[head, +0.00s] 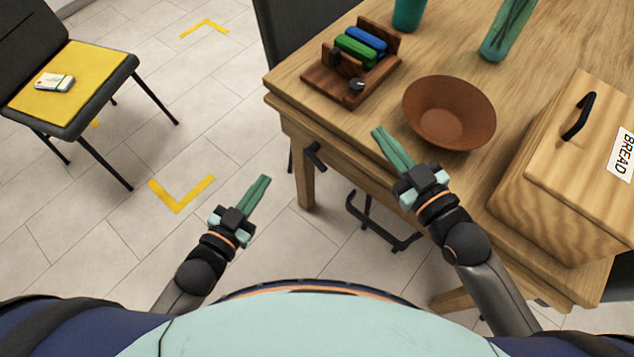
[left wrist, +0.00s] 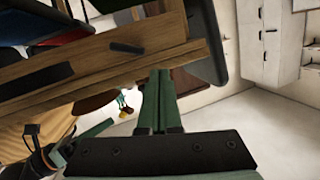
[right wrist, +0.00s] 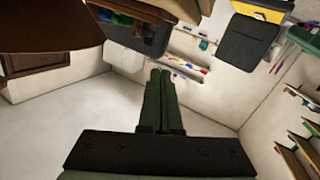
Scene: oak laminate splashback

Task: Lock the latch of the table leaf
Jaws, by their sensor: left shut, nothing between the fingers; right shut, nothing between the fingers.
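The wooden table (head: 290,88) stands at the right in the head view. A dark latch-like piece (head: 314,155) sticks out from its side below the top, near the left corner. In the left wrist view a short black bar (left wrist: 127,48) shows on the table's wooden side; I cannot tell whether it is locked. My left gripper (head: 262,182) is shut and empty, left of and below the dark piece, apart from it. My right gripper (head: 380,133) is shut and empty by the table's front edge near the bowl. The leaf's joint is not clear.
A brown bowl (head: 448,115), a wooden holder (head: 325,82) with green and blue items, and a bread box (head: 560,170) are on the table. A black chair (head: 75,95) with a yellow seat stands at left. Open floor lies between chair and table.

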